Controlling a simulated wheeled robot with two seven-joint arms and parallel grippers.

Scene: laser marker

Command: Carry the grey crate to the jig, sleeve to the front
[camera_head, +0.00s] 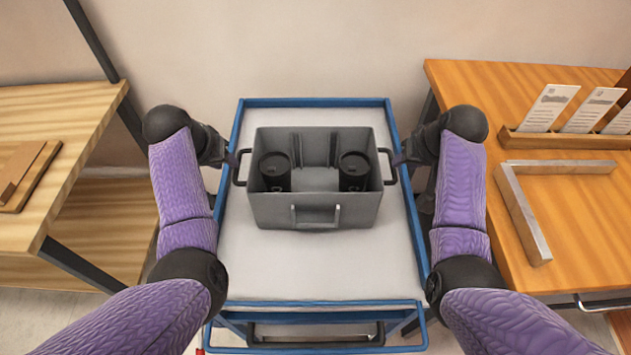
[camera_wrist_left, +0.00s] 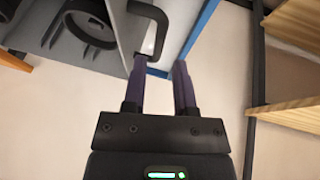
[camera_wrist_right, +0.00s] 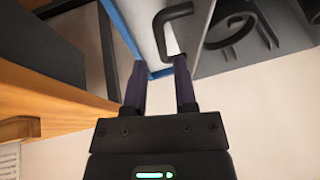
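The grey crate (camera_head: 280,211) stands upright on a blue-framed cart, holding two black cylinders. A grey bracket-like sleeve (camera_head: 316,216) is on its front wall, facing me. Black loop handles stick out at its left (camera_head: 239,170) and right (camera_head: 390,168) ends. My left gripper (camera_head: 233,160) is at the left handle; the left wrist view shows its fingers (camera_wrist_left: 160,65) apart with the handle end between or just beyond the tips. My right gripper (camera_head: 397,159) is likewise open (camera_wrist_right: 158,62) at the right handle. Contact is unclear. The L-shaped metal jig (camera_head: 527,220) lies on the right table.
The cart (camera_head: 320,268) has a clear white top in front of the crate. The right wooden table (camera_head: 590,235) carries a card holder (camera_head: 560,140) behind the jig. A left wooden table (camera_head: 75,120) holds a wooden board (camera_head: 32,178). A wall stands close behind.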

